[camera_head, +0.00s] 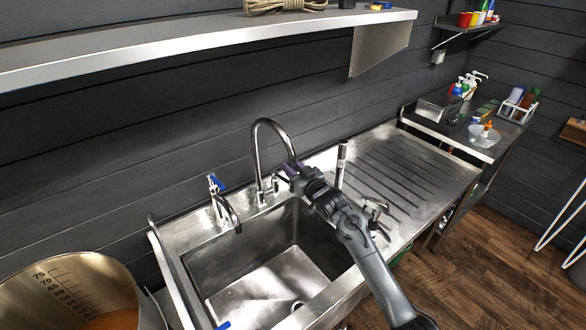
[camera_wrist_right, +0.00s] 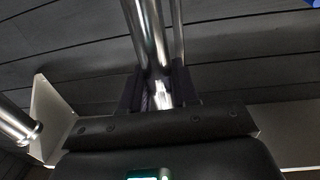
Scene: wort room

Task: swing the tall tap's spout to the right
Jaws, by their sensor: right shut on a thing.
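The tall tap (camera_head: 257,140) is a shiny steel gooseneck that rises behind the sink. Its spout arcs over to the right, and its lower end meets my right gripper (camera_head: 294,172). In the right wrist view the steel spout (camera_wrist_right: 150,38) runs down between the dark fingers of my right gripper (camera_wrist_right: 158,92), which are shut on it. The gripper hides the spout's tip in the head view. My left gripper is in neither view.
The steel sink (camera_head: 262,283) lies below the tap. A shorter tap with a blue handle (camera_head: 218,183) stands to the left. An upright steel pipe (camera_head: 341,166) stands close to the right, before the ribbed drainboard (camera_head: 420,165). A shelf (camera_head: 200,40) hangs above; a large pot (camera_head: 148,312) stands front left.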

